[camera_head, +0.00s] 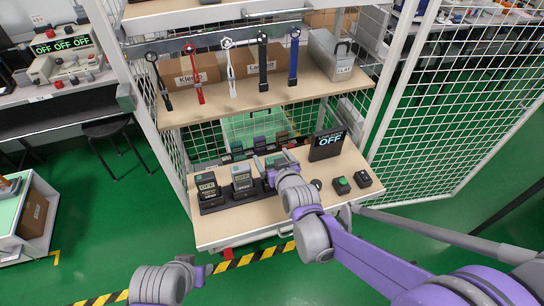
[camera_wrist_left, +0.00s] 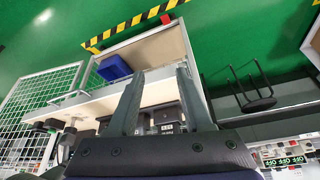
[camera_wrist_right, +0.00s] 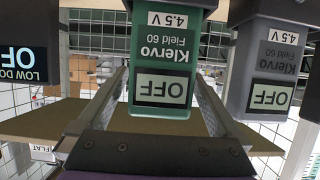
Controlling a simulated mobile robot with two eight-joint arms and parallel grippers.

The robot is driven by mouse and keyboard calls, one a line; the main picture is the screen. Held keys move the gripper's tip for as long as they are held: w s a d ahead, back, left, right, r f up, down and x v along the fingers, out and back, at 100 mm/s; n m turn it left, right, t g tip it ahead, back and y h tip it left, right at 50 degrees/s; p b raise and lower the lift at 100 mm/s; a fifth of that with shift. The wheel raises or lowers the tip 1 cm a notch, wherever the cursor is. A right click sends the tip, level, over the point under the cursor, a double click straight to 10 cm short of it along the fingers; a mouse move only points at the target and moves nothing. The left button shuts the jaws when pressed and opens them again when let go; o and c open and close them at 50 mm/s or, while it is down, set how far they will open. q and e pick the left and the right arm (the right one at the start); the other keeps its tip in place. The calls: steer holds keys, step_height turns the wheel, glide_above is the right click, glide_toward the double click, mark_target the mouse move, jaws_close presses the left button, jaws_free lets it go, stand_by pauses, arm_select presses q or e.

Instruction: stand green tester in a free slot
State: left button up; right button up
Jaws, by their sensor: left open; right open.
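The green tester (camera_wrist_right: 163,55), labelled Klervo Field 60 with an OFF screen, fills the middle of the right wrist view, upside down there. My right gripper (camera_wrist_right: 163,85) is open, with one finger on each side of the tester. In the head view my right gripper (camera_head: 266,176) is at the rack row and hides most of that tester. A grey tester (camera_wrist_right: 269,70) is beside it; in the head view it stands in the black rack (camera_head: 213,206). My left gripper (camera_wrist_left: 157,82) is open and empty, low in front of the table in the head view (camera_head: 205,270).
A black display reading OFF (camera_head: 327,143) stands at the table's back right. A green-button box (camera_head: 342,186) and a black box (camera_head: 363,179) lie at the right. A blue bin (camera_wrist_left: 114,68) shows in the left wrist view.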

arm_select(q)
steer(key=shift+r+p, duration=0.8)
steer(key=shift+r, duration=0.15)
arm_select(e)
steer(key=v, duration=1)
steer(key=shift+s, duration=0.25)
steer(key=shift+r, duration=0.15)
arm_select(q)
step_height(320, 180, up, 13)
steer(key=w+p, duration=0.2)
steer(key=p, duration=0.9)
steer(key=shift+t+p, duration=0.3)
steer(key=shift+p, duration=0.1)
arm_select(e)
steer(key=s+d+r+m+g+h, duration=0.1)
steer(key=s+d+r+g+h, duration=0.1)
steer(key=s+d, duration=0.5)
steer(key=s+d+r+m+g+h, duration=0.2)
steer(key=s+d+r+g, duration=0.3)
steer(key=s, duration=0.7)
steer(key=d, duration=0.2)
steer(key=shift+s+d+m, duration=0.3)
steer(key=shift+d, duration=0.05)
